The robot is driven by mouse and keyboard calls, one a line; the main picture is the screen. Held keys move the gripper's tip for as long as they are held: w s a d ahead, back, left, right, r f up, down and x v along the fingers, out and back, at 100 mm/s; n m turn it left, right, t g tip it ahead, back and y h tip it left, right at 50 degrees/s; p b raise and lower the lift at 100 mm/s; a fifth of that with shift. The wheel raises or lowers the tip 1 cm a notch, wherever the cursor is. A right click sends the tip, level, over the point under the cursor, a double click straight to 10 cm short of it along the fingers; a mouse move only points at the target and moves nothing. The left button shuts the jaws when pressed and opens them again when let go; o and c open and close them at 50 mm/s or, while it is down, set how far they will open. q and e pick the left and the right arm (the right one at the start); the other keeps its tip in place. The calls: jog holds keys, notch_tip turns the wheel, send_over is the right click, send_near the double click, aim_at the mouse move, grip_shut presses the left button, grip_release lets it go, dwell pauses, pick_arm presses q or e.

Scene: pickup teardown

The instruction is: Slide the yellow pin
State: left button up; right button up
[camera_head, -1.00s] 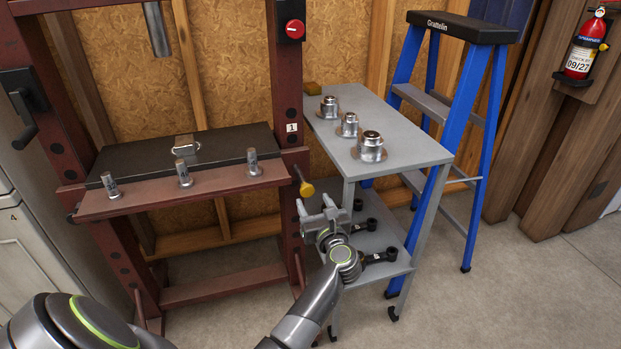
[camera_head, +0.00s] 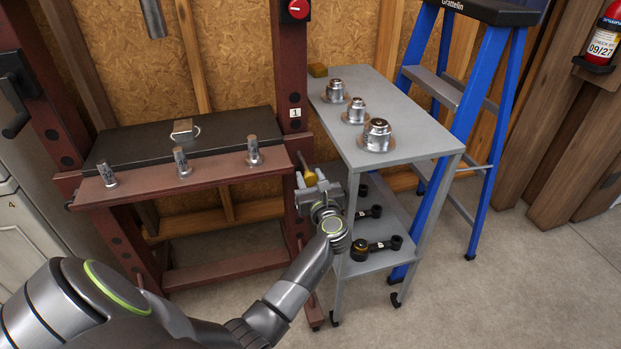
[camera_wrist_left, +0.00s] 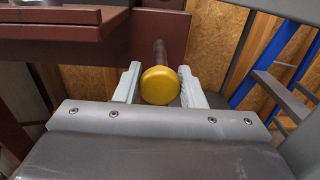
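The yellow pin (camera_head: 309,178) sticks out of the right post of the dark red press frame, below its bed. In the left wrist view the round yellow head of the pin (camera_wrist_left: 160,86) faces me, with its metal shaft running into the red frame behind. My left gripper (camera_head: 313,184) is at the pin. In the left wrist view its two pale fingers (camera_wrist_left: 160,88) are open, one on each side of the yellow head, with narrow gaps visible. In the head view the gripper partly hides the pin. My right gripper is in neither view.
The red press bed (camera_head: 215,178) holds several metal pins and a dark plate. A grey cart (camera_head: 400,142) with metal parts on top and black parts on its lower shelf stands close right of my gripper. A blue ladder (camera_head: 483,110) stands behind it.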

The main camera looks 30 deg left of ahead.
aim_at(305, 164)
pick_arm(q)
jog(key=c, duration=0.4)
jog(key=shift+a, duration=0.1)
grip_shut()
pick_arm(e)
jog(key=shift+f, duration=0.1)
pick_arm(q)
jog(key=shift+w+a, duration=0.25)
jog(key=shift+w, duration=0.05)
jog(key=b+x, duration=0.2)
jog(key=x, duration=0.2)
jog(key=shift+w+a+f, duration=0.1)
jog(key=shift+w+a, duration=0.15)
jog(key=shift+a, duration=0.05)
jog(key=shift+w+a, duration=0.35)
jog(key=shift+a, duration=0.05)
jog(key=shift+r, duration=0.25)
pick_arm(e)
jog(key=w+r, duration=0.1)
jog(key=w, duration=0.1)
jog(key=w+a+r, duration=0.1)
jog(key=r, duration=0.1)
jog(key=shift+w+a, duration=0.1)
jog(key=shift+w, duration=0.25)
